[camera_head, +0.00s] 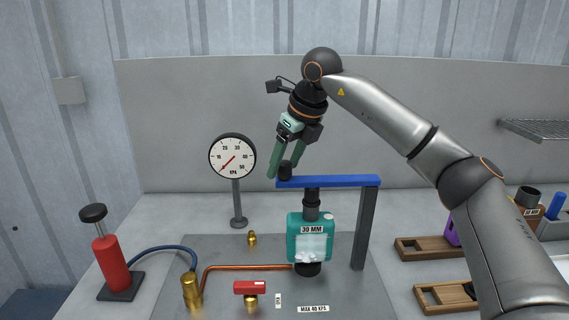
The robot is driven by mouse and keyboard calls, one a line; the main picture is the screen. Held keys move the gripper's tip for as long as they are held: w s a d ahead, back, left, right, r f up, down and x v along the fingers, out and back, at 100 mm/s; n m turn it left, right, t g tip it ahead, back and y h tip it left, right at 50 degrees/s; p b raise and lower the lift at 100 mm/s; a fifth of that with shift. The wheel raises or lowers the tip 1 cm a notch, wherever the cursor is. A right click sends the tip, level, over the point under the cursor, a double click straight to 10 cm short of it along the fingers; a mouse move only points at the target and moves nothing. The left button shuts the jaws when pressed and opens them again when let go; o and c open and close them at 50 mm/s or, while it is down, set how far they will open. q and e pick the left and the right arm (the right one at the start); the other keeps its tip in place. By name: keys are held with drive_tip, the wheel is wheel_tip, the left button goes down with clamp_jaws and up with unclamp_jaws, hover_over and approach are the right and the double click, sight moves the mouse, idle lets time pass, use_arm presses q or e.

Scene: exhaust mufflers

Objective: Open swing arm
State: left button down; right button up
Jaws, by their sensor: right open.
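The blue swing arm (335,181) lies level across the top of a dark upright post (365,229) and reaches left over the teal muffler (309,238) marked 30 MM. A black knob (285,170) stands at the swing arm's left end. My right gripper (284,172) points down at the knob with its green fingers open. One finger is left of the knob and the other overlaps it in the view; I cannot tell whether they touch it. My left gripper is not in view.
A pressure gauge (233,156) on a stand is at the left. A red hand pump (111,262) with a blue hose stands further left. A red-handled valve (250,288) and copper pipe (245,267) are in front. Wooden trays (430,247) lie at the right.

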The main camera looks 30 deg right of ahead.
drive_tip(key=shift+w+f, duration=0.1)
drive_tip(key=shift+f, duration=0.1)
clamp_jaws()
idle(0.5)
idle(0.9)
